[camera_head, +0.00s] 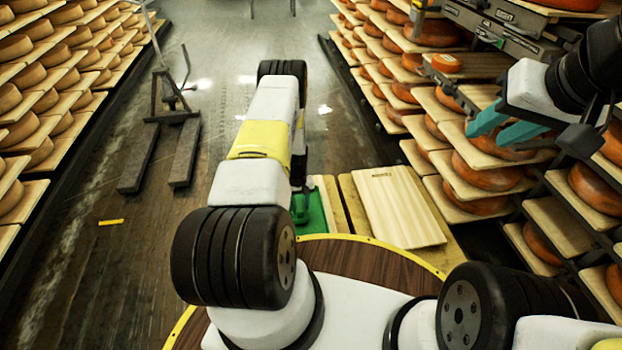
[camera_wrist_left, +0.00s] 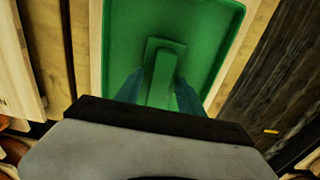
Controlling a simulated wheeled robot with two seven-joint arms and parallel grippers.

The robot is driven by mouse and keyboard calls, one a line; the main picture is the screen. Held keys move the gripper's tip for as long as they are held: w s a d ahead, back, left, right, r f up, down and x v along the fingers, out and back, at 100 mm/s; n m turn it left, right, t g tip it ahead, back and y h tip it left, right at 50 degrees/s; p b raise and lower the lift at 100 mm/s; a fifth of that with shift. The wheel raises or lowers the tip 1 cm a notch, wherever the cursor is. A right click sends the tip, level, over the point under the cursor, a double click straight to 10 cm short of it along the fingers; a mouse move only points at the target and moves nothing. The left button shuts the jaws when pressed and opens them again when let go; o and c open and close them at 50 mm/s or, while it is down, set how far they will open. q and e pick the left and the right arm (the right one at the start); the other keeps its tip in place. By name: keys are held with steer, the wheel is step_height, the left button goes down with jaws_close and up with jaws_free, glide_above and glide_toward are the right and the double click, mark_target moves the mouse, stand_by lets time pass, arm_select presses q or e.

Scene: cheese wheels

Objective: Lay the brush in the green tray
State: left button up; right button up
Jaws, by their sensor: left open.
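The green tray (camera_head: 318,218) lies just beyond the round brown top, partly hidden behind my left arm; its rim also shows in the left wrist view (camera_wrist_left: 222,48). The green brush (camera_wrist_left: 166,62) appears within the tray's outline, its handle toward my left gripper (camera_wrist_left: 158,80). My left gripper is open, with one finger on each side of the handle; I cannot tell whether they touch it. A green part of the brush (camera_head: 300,208) shows in the head view. My right gripper (camera_head: 505,127) has its teal fingers apart and empty, near the right shelves.
A pale board (camera_head: 399,207) lies right of the tray on a wooden surface. Shelves of cheese wheels stand left (camera_head: 45,80) and right (camera_head: 480,165). A dark metal stand (camera_head: 165,135) and a yellow strip (camera_head: 111,222) are on the floor. The middle aisle is mostly clear.

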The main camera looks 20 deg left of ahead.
arm_select(q)
step_height(320, 180, up, 12)
steer(key=f, duration=0.1)
step_height(320, 180, up, 16)
steer(key=t, duration=0.1)
glide_above(299, 203)
steer(key=w+d, duration=0.2)
steer(key=s+d+r+m+t+h, duration=0.1)
steer(key=s+d+r, duration=0.15)
steer(key=r, duration=0.65)
steer(key=s+d+r+m+t, duration=0.1)
steer(key=s+d+r, duration=0.15)
steer(key=r, duration=0.65)
steer(key=s+d+r+m+t, duration=0.1)
steer(key=s+d+r+m, duration=0.15)
steer(key=s+r, duration=0.85)
steer(key=s+d+r+t, duration=0.1)
steer(key=s+r, duration=0.2)
steer(key=s, duration=0.3)
steer(key=s+d+r+m+t+h, duration=0.1)
steer(key=s+d+r, duration=0.1)
steer(key=s, duration=0.5)
steer(key=shift+s+r, duration=0.25)
steer(key=shift+r, duration=0.2)
steer(key=shift+c, duration=1)
steer(key=shift+d+m, duration=0.15)
steer(key=shift+m, duration=0.1)
